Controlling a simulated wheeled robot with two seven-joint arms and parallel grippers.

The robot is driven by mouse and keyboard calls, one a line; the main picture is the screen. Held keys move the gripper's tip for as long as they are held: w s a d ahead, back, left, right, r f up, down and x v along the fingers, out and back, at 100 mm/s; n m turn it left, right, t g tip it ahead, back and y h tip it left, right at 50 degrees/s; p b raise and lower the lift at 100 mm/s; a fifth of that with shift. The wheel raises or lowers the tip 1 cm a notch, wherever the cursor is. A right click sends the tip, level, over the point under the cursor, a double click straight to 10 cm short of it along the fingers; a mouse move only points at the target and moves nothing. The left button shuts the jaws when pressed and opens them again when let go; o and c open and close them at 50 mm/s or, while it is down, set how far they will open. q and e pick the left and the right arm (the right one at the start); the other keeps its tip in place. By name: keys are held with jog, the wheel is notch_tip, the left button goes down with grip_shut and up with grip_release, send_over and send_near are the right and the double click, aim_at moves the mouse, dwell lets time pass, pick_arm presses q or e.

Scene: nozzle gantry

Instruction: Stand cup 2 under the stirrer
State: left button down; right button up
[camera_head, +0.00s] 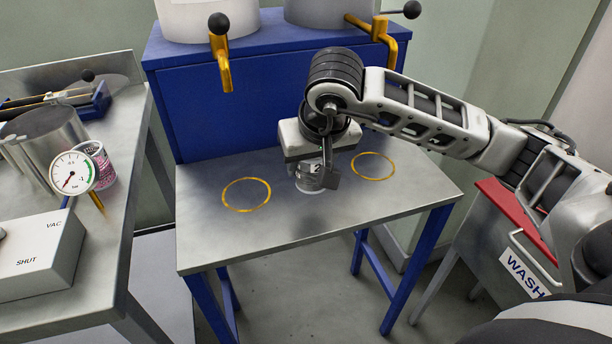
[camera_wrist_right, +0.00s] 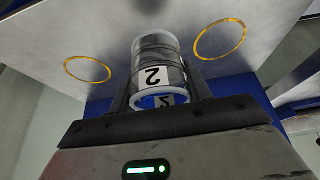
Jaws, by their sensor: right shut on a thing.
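Cup 2 (camera_head: 307,184) is a small clear cup with light rims, held low over the steel table between the two yellow rings. In the right wrist view cup 2 (camera_wrist_right: 147,52) shows a white label with a black 2. My right gripper (camera_head: 318,170) is shut on it, with a finger on either side, as the right wrist view of the gripper (camera_wrist_right: 158,95) also shows. I cannot tell whether the cup touches the table. I cannot make out a stirrer in either view. My left gripper is not in view.
The steel table (camera_head: 290,232) has a left yellow ring (camera_head: 246,209) and a right yellow ring (camera_head: 373,179), both empty. A blue cabinet (camera_head: 190,105) with yellow taps (camera_head: 225,70) stands behind. A left bench holds a gauge (camera_head: 73,173) and a pink-patterned cup (camera_head: 103,163).

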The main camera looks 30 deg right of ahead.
jog(key=shift+w+d+f, duration=0.15)
jog(key=shift+w+f, duration=0.8)
jog(key=shift+f, duration=0.2)
jog(key=shift+w+f, duration=0.15)
jog(key=shift+f, duration=0.75)
jog(key=shift+w+f, duration=0.1)
jog(key=shift+f, duration=0.8)
jog(key=shift+d+f, duration=0.1)
jog(key=shift+f, duration=0.1)
jog(key=o, duration=1.1)
jog(key=shift+o, duration=0.2)
